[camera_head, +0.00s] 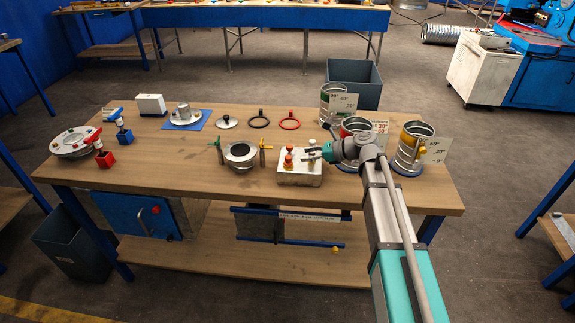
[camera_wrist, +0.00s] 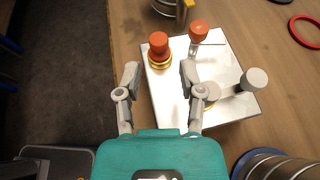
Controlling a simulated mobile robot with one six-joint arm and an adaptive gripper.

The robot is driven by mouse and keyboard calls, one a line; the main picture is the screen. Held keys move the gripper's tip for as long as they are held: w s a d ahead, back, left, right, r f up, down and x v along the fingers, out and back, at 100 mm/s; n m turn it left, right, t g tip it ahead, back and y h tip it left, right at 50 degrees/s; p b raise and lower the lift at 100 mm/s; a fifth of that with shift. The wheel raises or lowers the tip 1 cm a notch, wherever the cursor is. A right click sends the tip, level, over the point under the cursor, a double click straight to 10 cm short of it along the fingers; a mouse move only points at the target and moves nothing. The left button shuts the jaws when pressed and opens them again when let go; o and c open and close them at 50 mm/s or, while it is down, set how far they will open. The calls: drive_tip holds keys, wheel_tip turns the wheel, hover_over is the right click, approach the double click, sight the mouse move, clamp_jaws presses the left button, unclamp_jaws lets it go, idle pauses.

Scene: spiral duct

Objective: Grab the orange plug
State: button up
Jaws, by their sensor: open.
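An orange plug (camera_wrist: 159,44) with a brass ring at its base stands upright on a pale metal block (camera_wrist: 222,60). A second orange-topped piece (camera_wrist: 198,31) stands on the block to its right. In the head view the block (camera_head: 300,180) sits on the workbench, with an orange plug (camera_head: 288,162) on its left part. My gripper (camera_wrist: 159,78) is open, its two fingers apart, short of the orange plug in the wrist view and touching nothing I can make out. In the head view my gripper (camera_head: 322,154) is over the block from the right.
Grey-topped knobs (camera_wrist: 255,79) stand on the block close to the right finger. A round metal flange (camera_head: 240,155) is left of the block. Metal duct cans (camera_head: 415,145) stand at the right of the bench (camera_head: 225,192). The bench front is clear.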

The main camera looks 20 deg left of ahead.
sight(288, 157)
drive_tip(key=shift+x, duration=1.1)
drive_tip(key=shift+a+b, duration=0.1)
drive_tip(key=shift+b, duration=0.2)
drive_tip(key=b+x, duration=0.1)
drive_tip(key=x, duration=0.1)
drive_tip(key=b+x, duration=0.1)
drive_tip(key=x, duration=0.1)
drive_tip(key=shift+s+f, duration=0.1)
drive_tip(key=shift+f, duration=0.2)
drive_tip(key=shift+a+f, duration=0.1)
drive_tip(key=shift+a, duration=0.3)
clamp_jaws()
